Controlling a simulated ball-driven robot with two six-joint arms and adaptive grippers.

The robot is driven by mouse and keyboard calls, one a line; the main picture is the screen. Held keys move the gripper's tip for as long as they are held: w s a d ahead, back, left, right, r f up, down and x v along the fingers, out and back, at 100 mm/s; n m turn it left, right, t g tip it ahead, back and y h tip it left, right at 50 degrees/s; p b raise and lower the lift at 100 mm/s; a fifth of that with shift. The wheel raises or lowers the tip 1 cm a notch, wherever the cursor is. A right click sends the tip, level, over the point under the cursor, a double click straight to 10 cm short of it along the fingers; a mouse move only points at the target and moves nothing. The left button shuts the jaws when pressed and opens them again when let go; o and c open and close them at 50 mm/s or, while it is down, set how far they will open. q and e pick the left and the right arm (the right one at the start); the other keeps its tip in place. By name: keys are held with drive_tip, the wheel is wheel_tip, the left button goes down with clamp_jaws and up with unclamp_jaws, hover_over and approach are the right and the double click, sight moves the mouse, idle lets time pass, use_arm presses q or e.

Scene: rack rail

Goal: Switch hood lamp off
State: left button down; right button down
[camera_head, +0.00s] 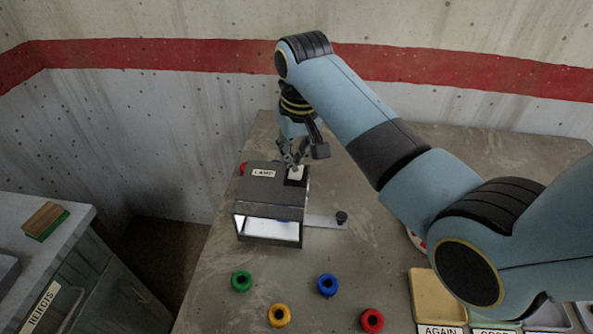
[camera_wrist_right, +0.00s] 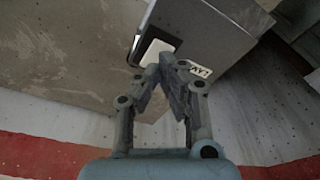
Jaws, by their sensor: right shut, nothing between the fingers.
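The hood (camera_head: 262,196) is a grey box on the table with a "LAMP" label (camera_head: 263,173) on its top. Its open front shows a bright white inside (camera_head: 268,229). A white rocker switch (camera_head: 296,173) in a black frame sits on the top, right of the label; it also shows in the right wrist view (camera_wrist_right: 155,51). My right gripper (camera_head: 291,163) is shut and empty, its fingertips right at the switch. In the right wrist view the fingertips (camera_wrist_right: 168,62) overlap the switch's edge; I cannot tell whether they touch it. My left gripper is not in view.
Green (camera_head: 242,281), yellow (camera_head: 279,315), blue (camera_head: 327,285) and red (camera_head: 372,320) rings lie in front of the hood. A flat bar with a black knob (camera_head: 341,217) sticks out at its right. Labelled trays (camera_head: 437,296) stand at front right. A "REJECTS" cabinet (camera_head: 60,290) is at left.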

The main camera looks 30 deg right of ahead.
sight(296, 174)
drive_tip(key=shift+f+b, duration=0.55)
drive_tip(key=shift+f, duration=0.9)
idle(0.7)
wheel_tip(296, 174, up, 3)
drive_tip(key=shift+f+p, duration=0.15)
drive_tip(key=shift+p, duration=1.05)
drive_tip(key=shift+r, duration=2.15)
